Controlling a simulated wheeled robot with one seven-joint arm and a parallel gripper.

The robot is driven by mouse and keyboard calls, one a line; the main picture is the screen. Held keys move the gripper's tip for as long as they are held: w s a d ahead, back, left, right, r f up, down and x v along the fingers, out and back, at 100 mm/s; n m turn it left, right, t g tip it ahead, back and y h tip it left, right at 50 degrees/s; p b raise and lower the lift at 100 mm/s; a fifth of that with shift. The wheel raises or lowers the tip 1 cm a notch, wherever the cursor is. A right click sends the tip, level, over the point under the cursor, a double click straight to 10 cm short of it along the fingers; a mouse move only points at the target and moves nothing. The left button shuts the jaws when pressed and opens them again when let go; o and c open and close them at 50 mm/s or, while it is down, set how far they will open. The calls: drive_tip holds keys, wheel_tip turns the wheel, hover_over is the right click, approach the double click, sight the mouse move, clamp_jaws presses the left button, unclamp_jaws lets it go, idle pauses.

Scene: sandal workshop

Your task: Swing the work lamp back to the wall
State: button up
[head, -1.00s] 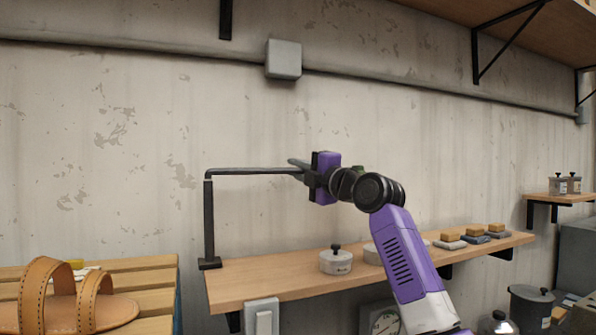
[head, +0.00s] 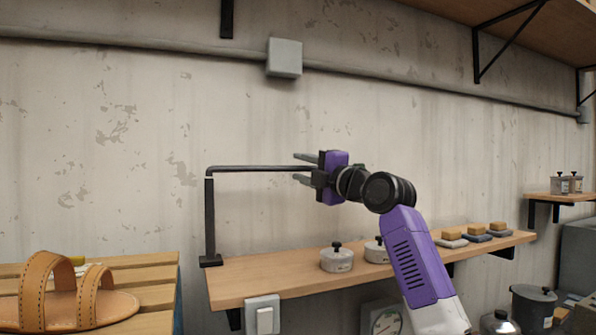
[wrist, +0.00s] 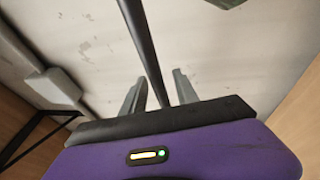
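The work lamp's black arm (head: 250,168) runs level to the right from the top of its upright post (head: 210,218), along the wall above the shelf. The post's foot sits at the shelf's left end. My gripper (head: 303,168) is open at the right end of the lamp arm, with one finger above and one below it in the head view. In the wrist view the lamp arm (wrist: 142,45) passes between my two separated fingers (wrist: 155,95). The lamp's far end is hidden behind my gripper; I see no lamp head.
Below is a wooden shelf (head: 270,281) with lidded tins (head: 336,260) and several brushes (head: 475,237). A grey box (head: 284,58) is on the wall above. A sandal (head: 75,300) lies on a slatted bench at left.

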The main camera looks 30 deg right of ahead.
sight(307, 170)
drive_tip(key=b+v, duration=0.1)
drive_tip(key=v, duration=0.4)
drive_tip(key=shift+s+f+b, duration=0.15)
drive_tip(key=shift+s+b, duration=0.2)
drive_tip(key=shift+s, duration=0.05)
